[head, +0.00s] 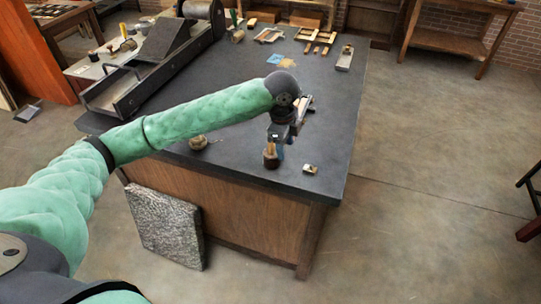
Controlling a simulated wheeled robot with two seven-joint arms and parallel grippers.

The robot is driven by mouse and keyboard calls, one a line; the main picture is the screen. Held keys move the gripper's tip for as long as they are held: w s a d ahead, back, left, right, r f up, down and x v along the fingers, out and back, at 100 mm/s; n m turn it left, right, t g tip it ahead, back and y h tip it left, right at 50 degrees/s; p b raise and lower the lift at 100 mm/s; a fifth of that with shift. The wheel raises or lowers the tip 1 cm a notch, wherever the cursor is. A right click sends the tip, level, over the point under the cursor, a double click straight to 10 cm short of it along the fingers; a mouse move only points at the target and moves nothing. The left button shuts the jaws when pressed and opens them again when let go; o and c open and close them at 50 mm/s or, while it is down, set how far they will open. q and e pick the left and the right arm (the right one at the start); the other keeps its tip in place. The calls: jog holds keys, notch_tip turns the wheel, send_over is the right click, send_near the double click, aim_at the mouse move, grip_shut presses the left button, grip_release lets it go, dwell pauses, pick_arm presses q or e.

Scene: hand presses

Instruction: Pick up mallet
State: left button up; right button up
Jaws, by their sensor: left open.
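A small upright wooden thing with a dark reddish-brown base and a lighter top, which looks like the mallet (271,160), stands near the front edge of the dark-topped table (325,140). My left gripper (280,146) points down right at its upper part. The fingers are open and small in view; I cannot tell whether they touch it or are around it. The gripper hides part of its top. My right gripper is not in view.
A small metal-and-wood block (310,169) lies just right of the mallet. A small round item (198,142) sits to the left. A long press (135,75) fills the table's left side. Wooden pieces lie at the back. The table's right side is mostly clear.

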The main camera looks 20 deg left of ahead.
aim_at(271, 149)
pick_arm(q)
jog(key=shift+m+y, duration=0.3)
jog(key=shift+y, duration=0.1)
jog(key=a+r, duration=0.1)
jog(key=w+a+r, duration=0.1)
jog(key=a+r, duration=0.1)
jog(key=w+a+r, duration=0.1)
jog(key=shift+w+a+r, duration=0.2)
jog(key=shift+a, duration=0.15)
jog(key=shift+a+r+g, duration=0.1)
jog(key=shift+a+g, duration=0.1)
jog(key=shift+g, duration=0.1)
jog(key=shift+w+a, duration=0.1)
jog(key=shift+f+p, duration=0.3)
jog(key=shift+f, duration=0.4)
jog(key=shift+f+p, duration=0.35)
jog(key=shift+f, duration=0.4)
notch_tip(271, 149, down, 3)
jog(key=p, duration=0.2)
jog(key=shift+w+f+p, duration=0.1)
jog(key=shift+f+p, duration=0.1)
jog(key=shift+p, duration=0.15)
jog(key=shift+f, duration=0.7)
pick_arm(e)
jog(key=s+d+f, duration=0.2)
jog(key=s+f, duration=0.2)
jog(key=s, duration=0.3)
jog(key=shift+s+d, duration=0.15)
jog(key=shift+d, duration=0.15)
